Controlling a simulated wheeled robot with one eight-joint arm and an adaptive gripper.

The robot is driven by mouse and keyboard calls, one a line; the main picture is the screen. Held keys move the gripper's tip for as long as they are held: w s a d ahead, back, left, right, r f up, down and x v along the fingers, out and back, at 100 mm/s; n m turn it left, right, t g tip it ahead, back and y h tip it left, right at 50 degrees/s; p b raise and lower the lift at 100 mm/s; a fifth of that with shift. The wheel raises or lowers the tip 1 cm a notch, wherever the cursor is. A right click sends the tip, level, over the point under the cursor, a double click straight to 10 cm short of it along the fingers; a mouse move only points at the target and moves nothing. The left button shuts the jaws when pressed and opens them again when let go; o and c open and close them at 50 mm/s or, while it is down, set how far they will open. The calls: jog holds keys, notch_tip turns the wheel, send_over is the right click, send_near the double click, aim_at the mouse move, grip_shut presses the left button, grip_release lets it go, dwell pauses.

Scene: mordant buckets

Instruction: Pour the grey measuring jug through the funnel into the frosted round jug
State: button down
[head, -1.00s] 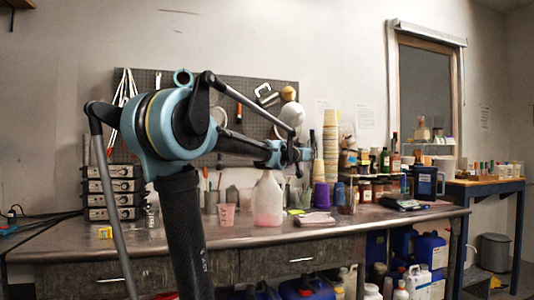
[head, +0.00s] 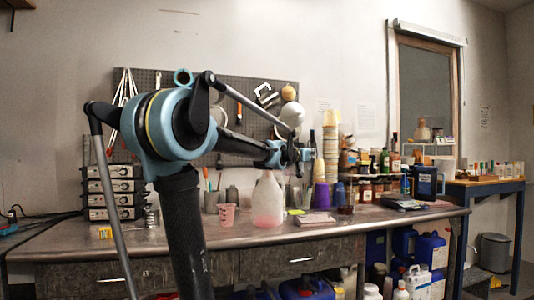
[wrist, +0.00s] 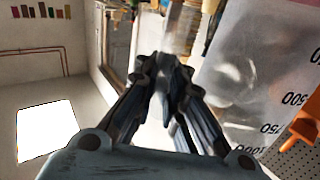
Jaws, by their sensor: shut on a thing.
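In the wrist view my gripper (wrist: 165,75) has its fingers drawn together on a blurred, translucent part. A large greyish see-through vessel with black volume marks, which I take as the grey measuring jug (wrist: 240,75), fills the right side, tilted in the picture. In the head view my gripper (head: 303,154) is above the bench, and the held jug is not clearly seen there. A pale, rounded vessel with pink in its lower part, probably the frosted round jug (head: 267,203), stands upright on the bench below the gripper. I cannot make out the funnel clearly.
A tall stack of cups (head: 331,150), purple cups (head: 321,195) and a dark glass (head: 346,200) stand right of the pale vessel. A pink cup (head: 227,214) stands left. An orange piece (wrist: 304,130), unidentified, is at the wrist view's right edge.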

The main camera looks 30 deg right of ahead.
jog(key=shift+r, duration=3)
